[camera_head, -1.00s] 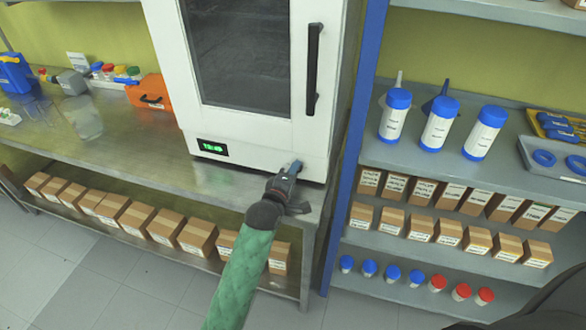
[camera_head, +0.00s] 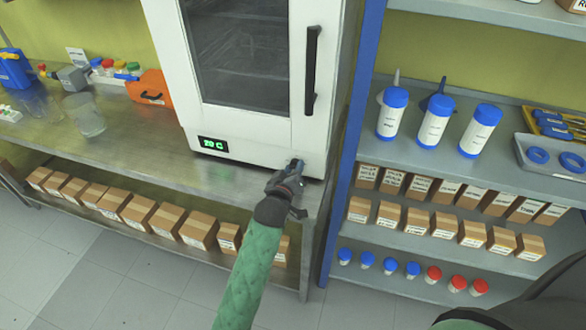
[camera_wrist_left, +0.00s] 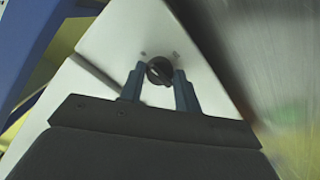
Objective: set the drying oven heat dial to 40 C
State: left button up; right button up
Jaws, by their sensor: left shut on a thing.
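The white drying oven (camera_head: 255,137) stands on the metal bench, its dark door window and black handle facing me. Its small green display (camera_head: 213,144) seems to read 20 C. My left gripper (camera_head: 295,166) is at the oven's lower right front. In the left wrist view, the black round heat dial (camera_wrist_left: 159,70) sits on the white panel between the two fingers of my left gripper (camera_wrist_left: 160,82), which are shut on it. In the head view the gripper mostly hides the dial. My right gripper is not in view.
A blue-framed shelf (camera_head: 345,170) with bottles, boxes and jars stands close to the right of the oven. An orange case (camera_head: 151,88) and a glass beaker (camera_head: 86,114) are on the bench (camera_head: 130,140) to the left. Cardboard boxes line the lower shelf.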

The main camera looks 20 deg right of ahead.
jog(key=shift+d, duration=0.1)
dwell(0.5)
pick_arm(q)
jog(key=o, duration=0.7)
jog(key=shift+c, duration=0.2)
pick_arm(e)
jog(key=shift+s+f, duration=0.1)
pick_arm(q)
jog(key=shift+s+a+b, duration=0.3)
jog(key=shift+s+b, duration=0.1)
jog(key=shift+s, duration=0.05)
jog(key=b+v, duration=0.2)
jog(key=v, duration=0.3)
jog(key=shift+s+a, duration=0.1)
jog(key=shift+s, duration=0.15)
jog(key=shift+s+a+r, duration=0.15)
jog(key=shift+s+a, duration=0.15)
jog(key=shift+s, duration=0.15)
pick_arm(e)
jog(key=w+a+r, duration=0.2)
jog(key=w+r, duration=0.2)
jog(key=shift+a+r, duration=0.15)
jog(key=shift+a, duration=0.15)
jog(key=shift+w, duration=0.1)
